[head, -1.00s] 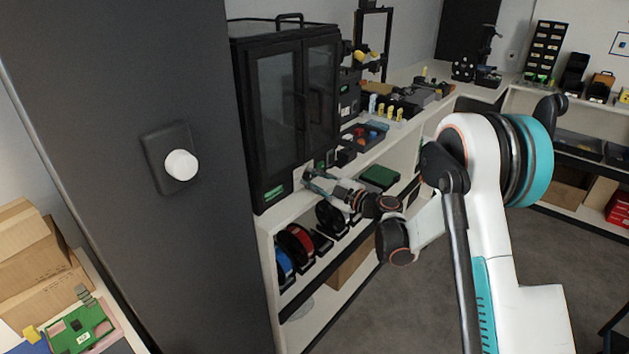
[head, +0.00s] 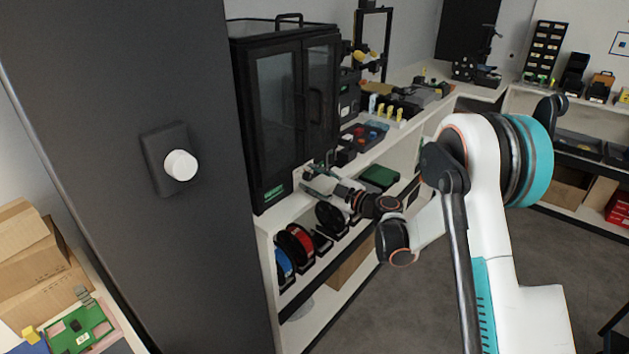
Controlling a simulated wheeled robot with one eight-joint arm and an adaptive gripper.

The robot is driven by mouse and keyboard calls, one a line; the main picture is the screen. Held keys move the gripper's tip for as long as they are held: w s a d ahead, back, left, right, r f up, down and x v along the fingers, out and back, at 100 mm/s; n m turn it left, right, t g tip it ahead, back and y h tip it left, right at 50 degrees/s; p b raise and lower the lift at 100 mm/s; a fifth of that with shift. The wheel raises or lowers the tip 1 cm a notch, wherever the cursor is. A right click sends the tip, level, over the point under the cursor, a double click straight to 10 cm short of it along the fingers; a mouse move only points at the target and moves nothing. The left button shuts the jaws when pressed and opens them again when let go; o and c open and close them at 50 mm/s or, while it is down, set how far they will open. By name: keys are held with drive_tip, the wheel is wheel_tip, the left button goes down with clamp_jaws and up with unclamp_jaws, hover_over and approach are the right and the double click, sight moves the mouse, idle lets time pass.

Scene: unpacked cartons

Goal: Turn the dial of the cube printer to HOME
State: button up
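The cube printer (head: 290,110) is a black box with clear double doors, standing on the white bench left of centre. A small green-lit label shows low on its front. My gripper (head: 309,174) is at the printer's lower right front corner, just above the bench edge. Its fingers are small and dark against the printer, so I cannot tell whether they are open, shut or touching anything. The printer's dial cannot be made out; the gripper and wrist cover that part of the front.
A dark panel with a white knob (head: 181,165) stands close on the left. Red and blue spools (head: 297,243) sit on the shelf below the bench. A green box (head: 380,176) and a tray of small parts (head: 368,135) lie right of the printer.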

drive_tip(key=v, duration=1.2)
